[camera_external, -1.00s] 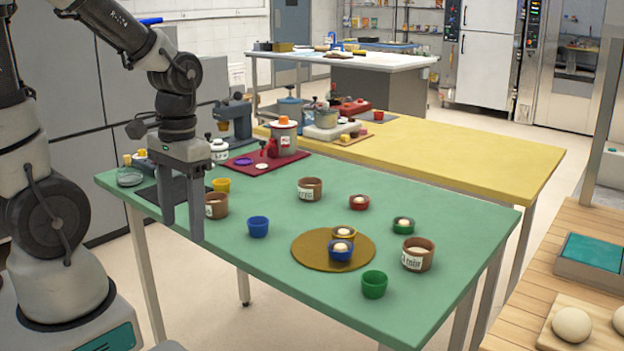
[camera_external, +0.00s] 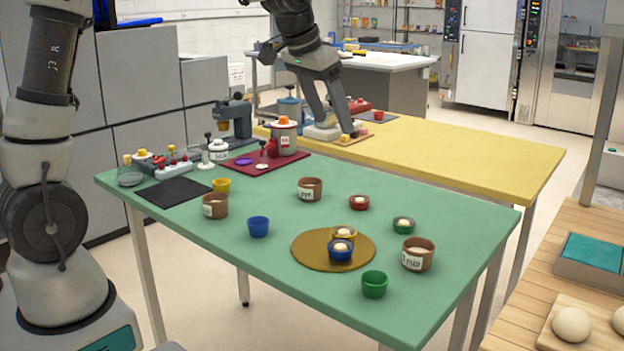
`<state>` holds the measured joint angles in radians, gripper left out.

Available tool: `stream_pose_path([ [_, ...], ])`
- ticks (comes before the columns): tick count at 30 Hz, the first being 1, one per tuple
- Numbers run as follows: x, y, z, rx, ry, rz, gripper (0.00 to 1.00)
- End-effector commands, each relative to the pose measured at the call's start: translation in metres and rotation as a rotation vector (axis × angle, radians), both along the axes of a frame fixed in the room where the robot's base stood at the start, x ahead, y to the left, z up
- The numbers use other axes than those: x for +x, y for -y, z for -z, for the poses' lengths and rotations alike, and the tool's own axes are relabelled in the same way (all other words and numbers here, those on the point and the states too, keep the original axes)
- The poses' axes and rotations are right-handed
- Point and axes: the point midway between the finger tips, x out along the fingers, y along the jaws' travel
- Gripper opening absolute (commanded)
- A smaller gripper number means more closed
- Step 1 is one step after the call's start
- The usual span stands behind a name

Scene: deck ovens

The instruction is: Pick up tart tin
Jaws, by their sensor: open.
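My gripper (camera_external: 335,124) is open, with its fingers pointing down over the near left part of the yellow table. Nothing shows between the fingers. Several small cup-like tins stand on the green table: a yellow one (camera_external: 221,185), a blue one (camera_external: 258,228) and a green one (camera_external: 374,285) look empty. A red one (camera_external: 359,203), a green one (camera_external: 403,226), a yellow one (camera_external: 345,235) and a blue one (camera_external: 340,252) hold pale contents. A small board (camera_external: 355,140) with small coloured pieces lies by the fingertips. I cannot tell which thing is the tart tin.
Brown labelled pots (camera_external: 310,190) stand on the green table (camera_external: 300,290), and a round brown mat (camera_external: 312,262) lies there. A dark red tray (camera_external: 295,160) with a canister (camera_external: 284,137) is at its far edge. The yellow table (camera_external: 490,160) is mostly clear on the right.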

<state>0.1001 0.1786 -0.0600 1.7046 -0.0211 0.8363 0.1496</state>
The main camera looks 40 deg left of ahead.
Motion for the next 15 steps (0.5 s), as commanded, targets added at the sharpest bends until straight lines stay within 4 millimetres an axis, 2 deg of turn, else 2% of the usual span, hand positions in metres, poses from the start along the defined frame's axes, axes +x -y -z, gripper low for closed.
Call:
stream_pose_path([
  [1,0.027,0.012,0.022,-0.001,-0.017,0.024,0.64],
  [3,0.056,0.027,0.044,-0.005,-0.025,0.053,0.64],
  [6,0.088,0.046,0.073,-0.011,-0.031,0.089,0.64],
  [10,0.112,0.060,0.100,-0.016,-0.037,0.115,0.64],
  [15,0.124,0.067,0.119,-0.019,-0.040,0.126,0.64],
])
